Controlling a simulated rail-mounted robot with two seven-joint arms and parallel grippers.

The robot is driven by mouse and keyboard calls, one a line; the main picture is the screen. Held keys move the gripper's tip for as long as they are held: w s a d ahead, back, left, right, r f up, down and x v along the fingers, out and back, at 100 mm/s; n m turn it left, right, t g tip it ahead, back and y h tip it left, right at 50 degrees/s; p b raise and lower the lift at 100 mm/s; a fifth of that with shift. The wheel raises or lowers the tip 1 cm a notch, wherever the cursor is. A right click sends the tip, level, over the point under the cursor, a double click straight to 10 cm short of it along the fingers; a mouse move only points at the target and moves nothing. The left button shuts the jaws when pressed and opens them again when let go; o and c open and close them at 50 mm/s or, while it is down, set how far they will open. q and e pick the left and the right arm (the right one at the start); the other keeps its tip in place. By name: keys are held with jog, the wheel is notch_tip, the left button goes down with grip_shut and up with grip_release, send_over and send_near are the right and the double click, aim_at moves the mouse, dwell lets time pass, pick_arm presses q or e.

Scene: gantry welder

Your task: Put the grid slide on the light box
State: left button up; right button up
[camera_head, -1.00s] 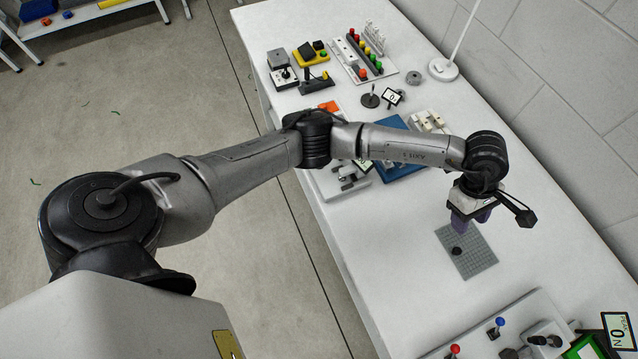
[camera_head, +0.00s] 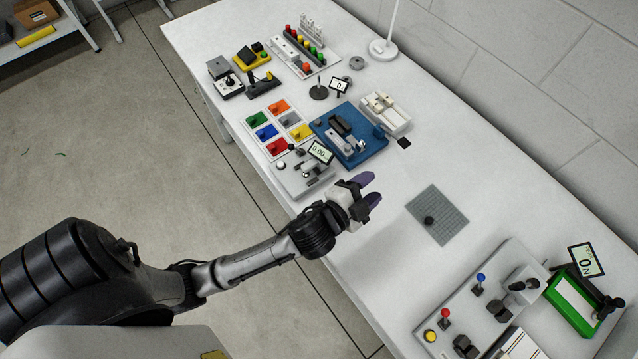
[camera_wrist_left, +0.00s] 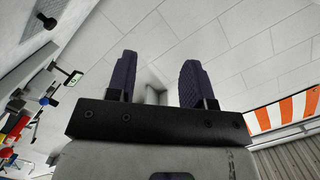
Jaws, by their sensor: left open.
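A grey plate with a grid pattern (camera_head: 447,208) lies flat on the white bench, with a small black knob (camera_head: 429,220) on it. It looks like the grid slide. A green-framed tray with a white face (camera_head: 573,303) at the right may be the light box, but I cannot tell for sure. My left gripper (camera_head: 369,189) is open and empty, in the air to the left of the grid plate and apart from it. In the left wrist view its purple fingers (camera_wrist_left: 157,78) stand apart with nothing between them. My right gripper is not in view.
A control panel with red and blue knobs (camera_head: 480,300) stands right of the grid plate, beside a display (camera_head: 586,260). A blue fixture (camera_head: 350,140), a white device (camera_head: 300,172) and coloured tiles (camera_head: 278,126) stand further left. Bare bench surrounds the grid plate.

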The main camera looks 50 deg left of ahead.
pick_arm(q)
jog(key=s+a+f+n+g, duration=0.1)
jog(key=s+f+g, duration=0.1)
jog(key=s, duration=0.1)
jog(key=s+a+f+n+g+y, duration=0.1)
jog(key=s+f+n+g, duration=0.1)
jog(key=f, duration=0.1)
jog(key=s+a+f+n+g, duration=0.1)
jog(key=s+a+f+n, duration=0.1)
jog(key=s, duration=0.1)
jog(key=shift+s+a+f+g+y, duration=0.1)
jog(key=shift+s+f+g+y, duration=0.2)
jog(key=shift+s+g, duration=0.1)
jog(key=s+a+f+n+g, duration=0.1)
jog(key=s+f+n+g, duration=0.1)
jog(key=s, duration=0.5)
jog(key=shift+s+a+f+g, duration=0.15)
jog(key=shift+s+f+g, duration=0.25)
jog(key=shift+f+g, duration=0.5)
jog(key=shift+o, duration=0.4)
jog(key=s+f+n+g+h, duration=0.1)
jog(key=s+g, duration=0.2)
jog(key=s, duration=0.4)
jog(key=shift+a, duration=0.15)
